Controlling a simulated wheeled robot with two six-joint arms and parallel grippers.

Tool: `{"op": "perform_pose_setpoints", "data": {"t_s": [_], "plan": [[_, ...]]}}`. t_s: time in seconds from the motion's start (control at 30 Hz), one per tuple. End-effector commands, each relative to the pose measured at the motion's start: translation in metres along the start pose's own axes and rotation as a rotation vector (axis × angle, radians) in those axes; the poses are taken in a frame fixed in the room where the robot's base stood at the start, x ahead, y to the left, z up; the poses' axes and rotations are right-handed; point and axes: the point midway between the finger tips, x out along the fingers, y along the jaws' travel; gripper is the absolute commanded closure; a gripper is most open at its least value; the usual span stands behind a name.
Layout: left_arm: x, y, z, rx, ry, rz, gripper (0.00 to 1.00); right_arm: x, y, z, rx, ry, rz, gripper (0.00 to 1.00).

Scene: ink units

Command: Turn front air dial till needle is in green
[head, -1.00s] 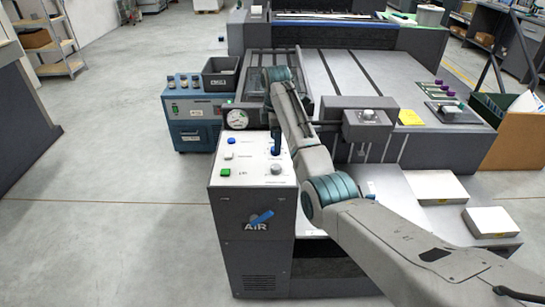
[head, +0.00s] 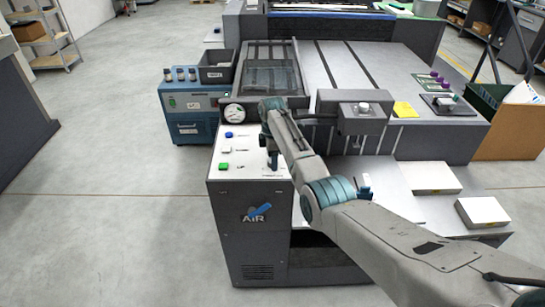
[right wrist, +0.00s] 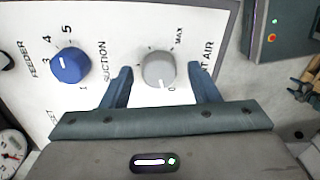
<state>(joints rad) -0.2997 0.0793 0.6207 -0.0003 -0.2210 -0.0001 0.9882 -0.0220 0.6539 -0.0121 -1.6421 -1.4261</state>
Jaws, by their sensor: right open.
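The front air dial is a grey round knob with a white pointer line; in the right wrist view the dial (right wrist: 158,70) sits on the white panel between my fingers, its label partly hidden. My right gripper (right wrist: 161,76) is open, one finger either side of the dial with visible gaps. In the head view my right gripper (head: 273,163) is over the front right of the panel (head: 228,172) and hides the dial. The round gauge (head: 233,113) stands at the panel's back; its needle is too small to read. Part of the gauge (right wrist: 12,150) shows in the right wrist view.
A blue suction dial (right wrist: 70,65) is beside the grey one. Blue, white and green (head: 224,166) buttons line the panel's left side. A grey control box (head: 352,110) stands right of my forearm. A blue cabinet (head: 190,112) is at the left.

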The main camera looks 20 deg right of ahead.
Motion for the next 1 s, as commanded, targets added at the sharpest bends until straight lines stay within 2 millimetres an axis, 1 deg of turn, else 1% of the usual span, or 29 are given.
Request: {"op": "perform_pose_setpoints", "data": {"t_s": [0.03, 0.17, 0.2, 0.27, 0.47, 0.67, 0.87, 1.0], "plan": [[0.000, 0.000, 0.000, 0.000, 0.000, 0.000, 0.42, 0.000, 0.000, 0.000, 0.000, 0.000, 0.000, 0.45], [0.000, 0.000, 0.000, 0.000, 0.000, 0.000, 0.42, 0.000, 0.000, 0.000, 0.000, 0.000, 0.000, 0.71], [0.000, 0.000, 0.000, 0.000, 0.000, 0.000, 0.42, 0.000, 0.000, 0.000, 0.000, 0.000, 0.000, 0.79], [0.000, 0.000, 0.000, 0.000, 0.001, 0.000, 0.42, 0.000, 0.000, 0.000, 0.000, 0.000, 0.000, 0.90], [-0.001, 0.000, 0.000, 0.000, 0.001, 0.000, 0.42, -0.001, 0.000, 0.000, 0.009, 0.000, 0.000, 0.90], [-0.006, 0.000, -0.001, 0.000, 0.001, 0.000, 0.42, -0.002, 0.000, 0.000, 0.068, 0.000, 0.000, 0.90], [-0.014, -0.001, -0.002, 0.000, 0.001, 0.000, 0.42, -0.003, 0.001, 0.000, 0.200, 0.000, 0.000, 0.90], [-0.021, -0.002, -0.002, 0.000, 0.001, 0.000, 0.42, -0.004, 0.001, 0.000, 0.326, 0.000, 0.000, 0.90]]}}
